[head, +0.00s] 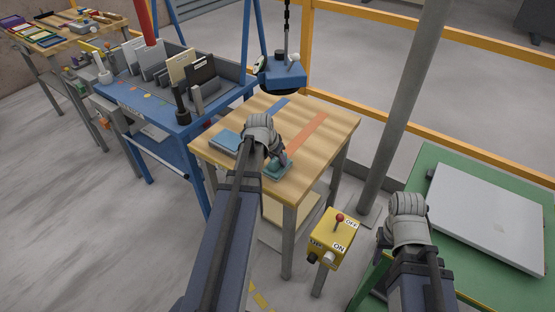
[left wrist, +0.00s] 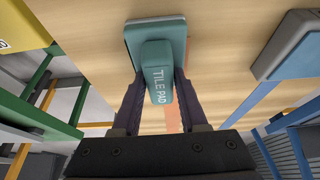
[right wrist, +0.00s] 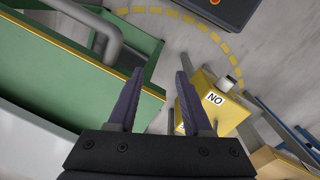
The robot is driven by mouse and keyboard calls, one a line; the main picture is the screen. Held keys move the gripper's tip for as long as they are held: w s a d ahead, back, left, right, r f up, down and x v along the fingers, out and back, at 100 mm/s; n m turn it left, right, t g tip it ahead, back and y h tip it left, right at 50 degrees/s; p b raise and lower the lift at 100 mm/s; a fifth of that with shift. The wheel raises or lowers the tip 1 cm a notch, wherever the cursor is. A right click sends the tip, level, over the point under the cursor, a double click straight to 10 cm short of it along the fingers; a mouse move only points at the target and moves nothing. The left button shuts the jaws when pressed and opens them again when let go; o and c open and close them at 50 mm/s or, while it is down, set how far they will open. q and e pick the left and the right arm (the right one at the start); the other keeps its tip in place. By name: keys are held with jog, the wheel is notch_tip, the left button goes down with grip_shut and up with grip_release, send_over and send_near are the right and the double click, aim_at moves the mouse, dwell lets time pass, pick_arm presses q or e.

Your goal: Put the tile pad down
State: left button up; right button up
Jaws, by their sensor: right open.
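The tile pad is a teal block with a raised handle lettered "TILE PAD" in the left wrist view (left wrist: 158,70). In the head view the tile pad (head: 280,169) is at the near edge of the wooden table (head: 335,122), at the near end of an orange strip. My left gripper (left wrist: 159,78) has its fingers against both sides of the handle. I cannot tell whether the pad touches the tabletop. My right gripper (right wrist: 160,75) is open and empty, near the green table at the right; its fingers are mostly hidden in the head view.
A blue-grey block (head: 225,142) lies on the wooden table's left side. A blue hoist body (head: 283,76) hangs over its back edge. A yellow switch box (head: 334,238) stands in front. A grey slab (head: 490,215) lies on the green table (head: 432,160). A grey post (head: 400,110) rises between the tables.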

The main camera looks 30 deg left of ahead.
pick_arm(q)
jog(key=o, duration=0.3)
jog(key=shift+r, duration=0.1)
jog(key=shift+r, duration=0.15)
jog(key=p+v, duration=1.1)
jog(key=v, duration=0.1)
jog(key=shift+d, duration=0.1)
jog(key=s+d+m+g, duration=0.1)
jog(key=s+d, duration=0.3)
jog(key=d, duration=0.6)
jog(key=s+d+f+m+g+y, duration=0.1)
jog(key=s+d, duration=0.3)
jog(key=d, duration=0.6)
jog(key=s+d+m+g, duration=0.1)
jog(key=s+d+g, duration=0.2)
jog(key=d, duration=0.7)
jog(key=shift+s+d+f+y, duration=0.35)
jog(key=shift+s+y, duration=0.05)
jog(key=shift+s, duration=0.05)
